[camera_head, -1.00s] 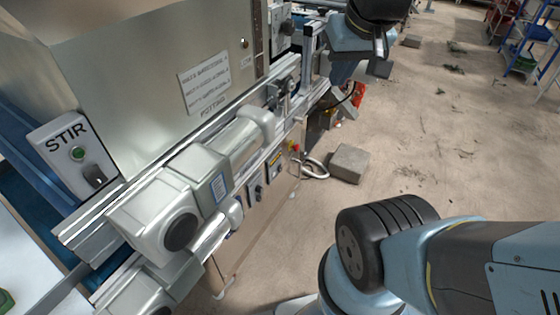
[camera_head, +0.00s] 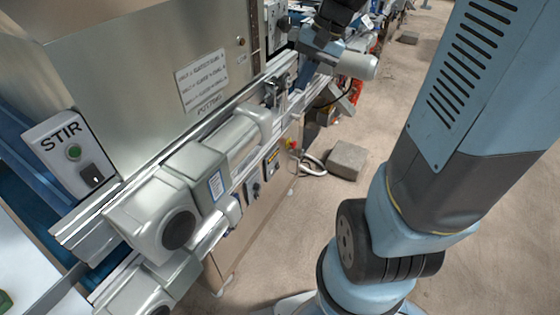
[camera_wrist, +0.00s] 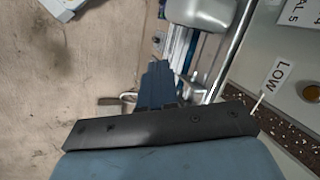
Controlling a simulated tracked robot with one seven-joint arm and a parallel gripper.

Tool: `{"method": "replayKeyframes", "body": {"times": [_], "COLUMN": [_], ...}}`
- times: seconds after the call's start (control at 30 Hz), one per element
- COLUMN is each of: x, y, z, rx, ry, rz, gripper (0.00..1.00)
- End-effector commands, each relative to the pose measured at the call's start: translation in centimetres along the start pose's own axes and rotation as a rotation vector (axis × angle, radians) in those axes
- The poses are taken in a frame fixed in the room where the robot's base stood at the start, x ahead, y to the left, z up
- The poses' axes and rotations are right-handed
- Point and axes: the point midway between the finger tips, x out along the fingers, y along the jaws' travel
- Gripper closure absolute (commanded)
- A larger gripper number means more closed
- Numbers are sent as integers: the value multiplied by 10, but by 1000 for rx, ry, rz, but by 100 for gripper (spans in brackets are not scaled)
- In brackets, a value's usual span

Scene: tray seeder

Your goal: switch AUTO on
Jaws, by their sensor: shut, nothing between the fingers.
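No label reading AUTO can be made out in either view. In the head view, a grey STIR panel (camera_head: 70,153) at the left carries a green button (camera_head: 74,153) and a black rocker switch (camera_head: 92,176). Small switch plates (camera_head: 254,190) sit on the machine's front below the rails, their labels too small to read. In the wrist view, my gripper (camera_wrist: 158,70) is shut and empty, pointing towards the rails, with the machine's panel to its right. In the head view, the end of my arm is at the top, close to the machine; its fingers cannot be made out there.
A LOW tag (camera_wrist: 278,76) stands beside a round fitting on the machine in the wrist view. Metal rails (camera_head: 190,145) and a grey motor housing (camera_head: 165,212) jut from the machine's front. A grey block (camera_head: 346,160) lies on the floor. Floor to the right is open.

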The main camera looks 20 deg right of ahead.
Motion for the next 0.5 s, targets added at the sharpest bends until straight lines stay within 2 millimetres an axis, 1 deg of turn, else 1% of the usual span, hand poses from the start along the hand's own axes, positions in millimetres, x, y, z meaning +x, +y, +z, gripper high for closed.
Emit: {"method": "replayKeyframes", "body": {"times": [0.1,0.5], "x": [14,60], "y": [1,10], "z": [-16,-68], "rx": [55,241], "ry": [-48,-191], "rz": [-36,-171], "gripper": [100,100]}}
